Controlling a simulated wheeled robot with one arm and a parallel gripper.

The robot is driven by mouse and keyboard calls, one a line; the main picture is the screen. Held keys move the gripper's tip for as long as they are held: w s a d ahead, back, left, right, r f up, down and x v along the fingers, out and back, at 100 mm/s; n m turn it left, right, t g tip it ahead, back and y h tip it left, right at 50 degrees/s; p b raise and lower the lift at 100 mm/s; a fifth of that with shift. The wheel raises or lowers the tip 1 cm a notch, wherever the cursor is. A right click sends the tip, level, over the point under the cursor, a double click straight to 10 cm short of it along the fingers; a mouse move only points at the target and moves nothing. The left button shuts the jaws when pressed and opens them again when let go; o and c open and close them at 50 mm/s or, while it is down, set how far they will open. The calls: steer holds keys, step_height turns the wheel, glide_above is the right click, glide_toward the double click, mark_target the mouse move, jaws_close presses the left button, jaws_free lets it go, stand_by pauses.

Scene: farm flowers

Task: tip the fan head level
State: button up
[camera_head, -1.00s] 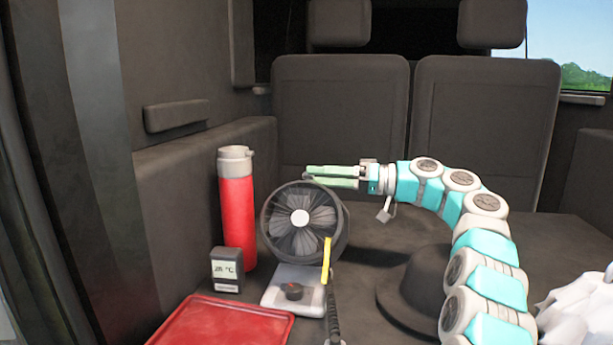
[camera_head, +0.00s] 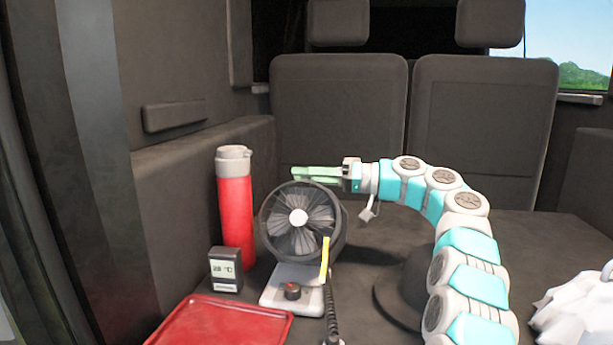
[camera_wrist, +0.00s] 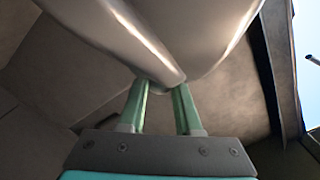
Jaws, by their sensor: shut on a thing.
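The fan has a round dark caged head (camera_head: 299,222) with a pale hub, on a flat light-grey base (camera_head: 291,290) with a dark knob. Its face points toward the head camera and appears tilted somewhat upward; the exact angle is hard to judge. My gripper (camera_head: 300,174) reaches in from the right at the top of the fan head, its green fingers close together. In the wrist view, the fingers (camera_wrist: 160,95) are shut on the rim of the fan head (camera_wrist: 160,35), whose large shiny curved surface fills the top. The exact contact is partly hidden.
A red bottle (camera_head: 235,212) and a small dark display box (camera_head: 226,269) stand left of the fan. A red tray (camera_head: 222,325) lies in front. A yellow strip (camera_head: 324,258) and dark cord (camera_head: 331,310) are by the base. A dark hat-like object (camera_head: 400,280) sits right.

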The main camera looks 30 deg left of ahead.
mark_target(305, 180)
jaws_close()
stand_by(0.8)
steer(key=shift+s+d+r+n+b, duration=0.3)
steer(key=shift+s+n+b, duration=0.35)
steer(key=shift+b, duration=0.4)
steer(key=b, duration=0.1)
steer(key=s+b, duration=0.1)
steer(key=shift+s+d+r+b, duration=0.25)
steer(key=shift+s+r+b, duration=0.05)
steer(key=shift+r+b, duration=0.1)
steer(key=shift+s+d+r+n+b, duration=0.15)
steer(key=shift+s+r+n+b, duration=0.1)
steer(key=shift+s+n+b, duration=0.55)
steer(key=shift+s+d+r+b, duration=0.1)
steer(key=shift+s+d+b, duration=0.05)
steer(key=shift+s+b, duration=0.4)
steer(key=shift+s+d+r+b, duration=0.1)
steer(key=shift+s+d+b, duration=0.05)
steer(key=shift+s+b, duration=0.4)
steer(key=shift+w, duration=0.1)
